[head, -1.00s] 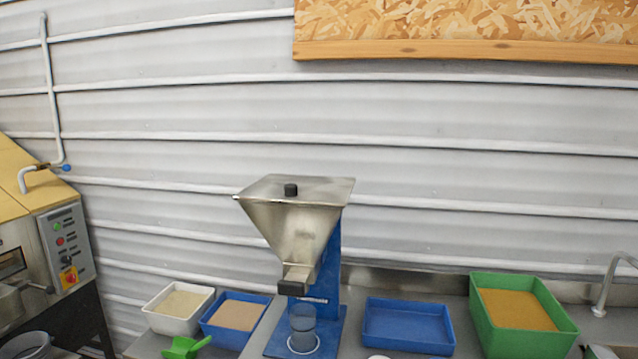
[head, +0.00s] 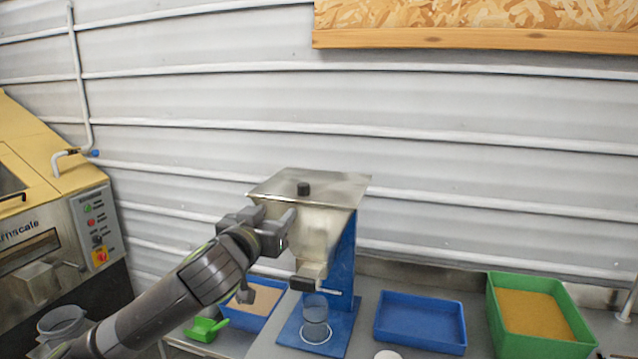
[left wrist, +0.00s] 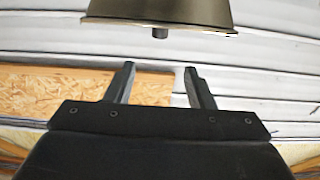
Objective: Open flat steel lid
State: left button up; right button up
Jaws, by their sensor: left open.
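The steel hopper (head: 318,235) stands on a blue stand, with its flat steel lid (head: 335,185) shut on top and a black knob (head: 303,189) on the lid. My left gripper (head: 272,216) is in front of the hopper's left side, just below the lid's front left edge, open and empty. In the left wrist view the picture appears upside down: the hopper (left wrist: 160,10) is at the top with the knob (left wrist: 160,33) pointing down. The open fingers (left wrist: 160,82) point toward it, with a gap between. My right gripper is not in view.
A clear cup (head: 315,312) stands under the spout. A blue tray (head: 420,318) and a green bin (head: 540,310) are to the right. A green scoop (head: 205,328) and a blue bin of tan material (head: 262,300) are at lower left. The space above the lid is clear.

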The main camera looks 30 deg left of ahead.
aim_at(301, 186)
pick_arm(q)
jog(key=p+x, duration=0.3)
jog(key=x, duration=0.5)
jog(key=p+x, duration=0.3)
jog(key=x, duration=0.5)
jog(key=shift+d+r, duration=0.1)
jog(key=shift+r, duration=0.15)
jog(key=shift+w+f+p, duration=0.1)
jog(key=shift+w+p, duration=0.2)
jog(key=shift+w, duration=0.35)
grip_shut()
